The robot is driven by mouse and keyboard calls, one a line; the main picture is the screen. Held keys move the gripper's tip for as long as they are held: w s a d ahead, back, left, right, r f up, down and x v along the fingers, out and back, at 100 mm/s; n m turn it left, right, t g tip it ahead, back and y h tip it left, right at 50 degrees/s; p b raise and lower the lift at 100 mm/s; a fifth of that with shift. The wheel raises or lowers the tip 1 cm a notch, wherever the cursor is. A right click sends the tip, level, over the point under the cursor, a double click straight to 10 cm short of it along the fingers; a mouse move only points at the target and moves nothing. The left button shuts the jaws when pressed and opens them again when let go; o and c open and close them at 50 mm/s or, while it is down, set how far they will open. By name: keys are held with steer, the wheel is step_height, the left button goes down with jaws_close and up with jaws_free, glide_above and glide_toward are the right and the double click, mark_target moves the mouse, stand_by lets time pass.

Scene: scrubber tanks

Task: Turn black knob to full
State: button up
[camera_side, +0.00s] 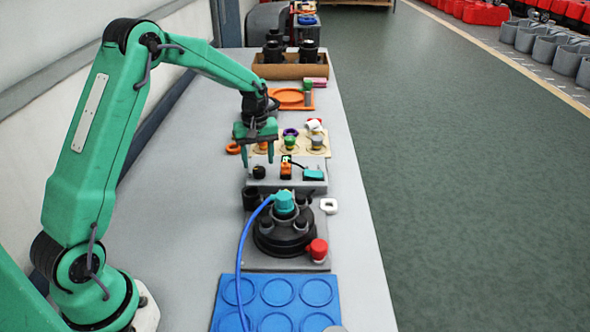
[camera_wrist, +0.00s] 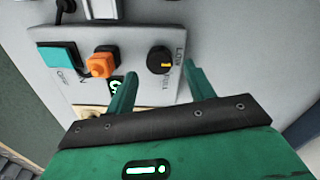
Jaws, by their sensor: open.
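The black knob (camera_wrist: 158,58) sits on a grey control panel (camera_wrist: 135,48). Its yellow mark points right in the wrist view, between the printed words LOW and FULL. In the side view the knob (camera_side: 259,172) is at the panel's left end. My gripper (camera_wrist: 157,72) is open, its two green fingers apart on either side of the knob and empty. In the side view my gripper (camera_side: 257,164) hangs pointing down over the left part of the panel. I cannot tell whether the fingertips reach down to the knob's height.
An orange switch (camera_wrist: 101,63) and a teal button (camera_wrist: 58,55) share the panel, beside the knob. A black round base with a teal connector (camera_side: 284,202) and blue hose stands in front. Small coloured parts stand on a tan board (camera_side: 325,150) behind.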

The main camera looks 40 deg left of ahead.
mark_target(259, 168)
steer(key=shift+f, duration=1.6)
steer(key=shift+c, duration=0.2)
steer(key=c, duration=0.9)
